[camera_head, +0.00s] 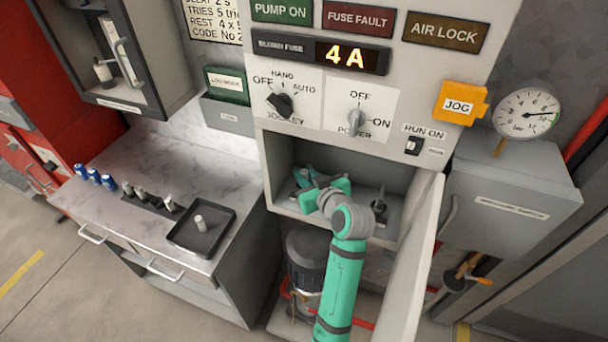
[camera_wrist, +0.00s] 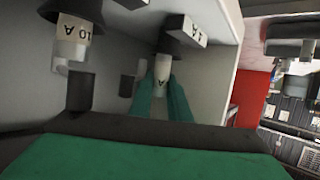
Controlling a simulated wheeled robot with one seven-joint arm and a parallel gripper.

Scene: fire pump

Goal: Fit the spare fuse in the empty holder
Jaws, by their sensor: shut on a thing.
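My gripper (camera_head: 307,178) reaches into the open lower compartment (camera_head: 395,178) of the pump panel. The panel's blown-fuse display (camera_head: 346,55) reads 4 A.
The compartment door (camera_head: 413,265) stands open to the right of my arm. A dark part (camera_head: 379,207) stands in the compartment to the right. On the left counter are a black tray (camera_head: 180,243) with a small pale cylinder and several blue and grey cylinders.

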